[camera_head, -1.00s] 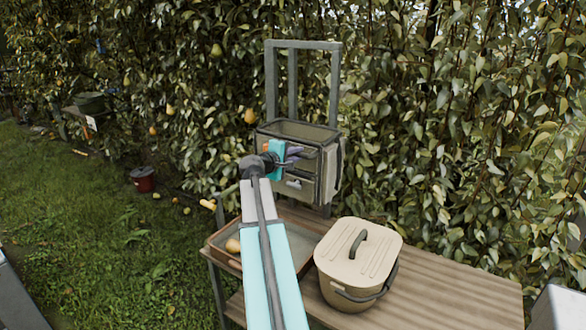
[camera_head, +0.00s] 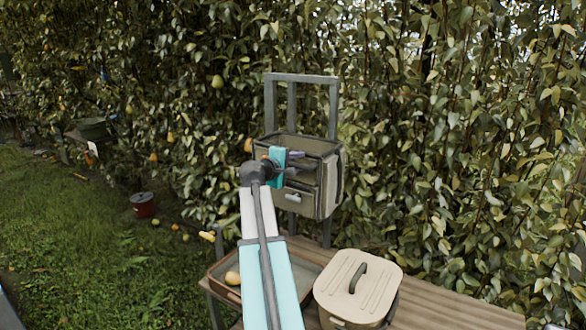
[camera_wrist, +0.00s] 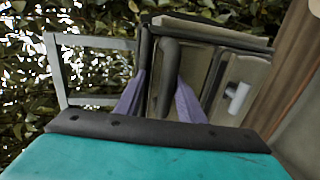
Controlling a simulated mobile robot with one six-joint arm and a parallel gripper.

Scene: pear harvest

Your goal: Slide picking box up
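The picking box (camera_head: 325,190), an olive-brown box with an open top, sits on the upright grey rail frame (camera_head: 333,105) above the back of the bench. My gripper (camera_head: 297,163) is at its front, with the fingers spread apart. In the wrist view, my gripper (camera_wrist: 160,90) has a purple finger on each side of the dark handle bar (camera_wrist: 170,60) on the picking box (camera_wrist: 215,65). The bar lies close to the right-hand finger, with a gap to the left-hand one. Exact contact is hard to tell.
On the wooden bench (camera_head: 440,300) are a lidded beige pot (camera_head: 345,290) and a shallow brown tray (camera_head: 215,272) with a yellow pear (camera_head: 232,278). A leafy hedge (camera_head: 450,120) stands close behind. A red bucket (camera_head: 143,210) is on the grass at left.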

